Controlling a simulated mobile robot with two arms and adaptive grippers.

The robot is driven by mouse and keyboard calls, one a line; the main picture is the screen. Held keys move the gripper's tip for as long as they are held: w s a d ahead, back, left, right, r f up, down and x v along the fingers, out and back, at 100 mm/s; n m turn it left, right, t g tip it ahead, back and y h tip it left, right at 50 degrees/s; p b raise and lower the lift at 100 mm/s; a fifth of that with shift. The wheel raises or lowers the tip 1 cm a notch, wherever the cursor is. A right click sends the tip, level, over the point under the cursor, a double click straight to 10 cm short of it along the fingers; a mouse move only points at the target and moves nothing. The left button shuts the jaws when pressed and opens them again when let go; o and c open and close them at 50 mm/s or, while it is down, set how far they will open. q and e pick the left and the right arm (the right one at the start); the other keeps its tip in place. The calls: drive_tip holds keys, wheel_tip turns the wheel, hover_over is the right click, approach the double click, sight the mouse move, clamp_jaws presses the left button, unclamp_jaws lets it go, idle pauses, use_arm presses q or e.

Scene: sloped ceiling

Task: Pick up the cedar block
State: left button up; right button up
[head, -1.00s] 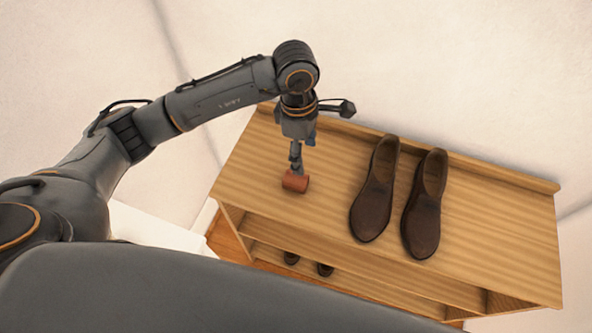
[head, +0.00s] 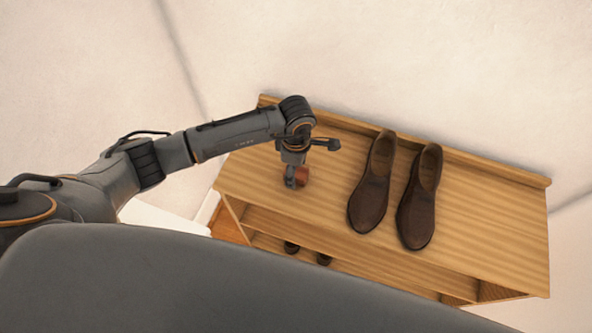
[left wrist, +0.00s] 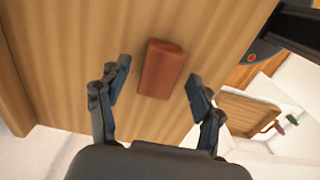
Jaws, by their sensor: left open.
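The cedar block (head: 302,175) is a small reddish-brown piece on the wooden shoe bench top, near its left end. It also shows in the left wrist view (left wrist: 162,69), lying on the striped wood ahead of my fingers. My left gripper (head: 291,184) is at the block in the head view and hides part of it. In the left wrist view my left gripper (left wrist: 158,78) is open, one finger on each side of the block, with gaps between block and fingers. My right gripper is not in view.
A pair of dark brown shoes (head: 393,196) stands on the bench top (head: 480,215), right of the block. A raised back edge runs along the wall. More shoes (head: 306,253) sit on the shelf below. The bench's right end is clear.

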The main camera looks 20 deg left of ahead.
use_arm(q)
drive_tip(key=shift+f, duration=0.65)
drive_tip(key=c, duration=1.1)
drive_tip(key=shift+r, duration=0.1)
drive_tip(key=shift+c, duration=0.2)
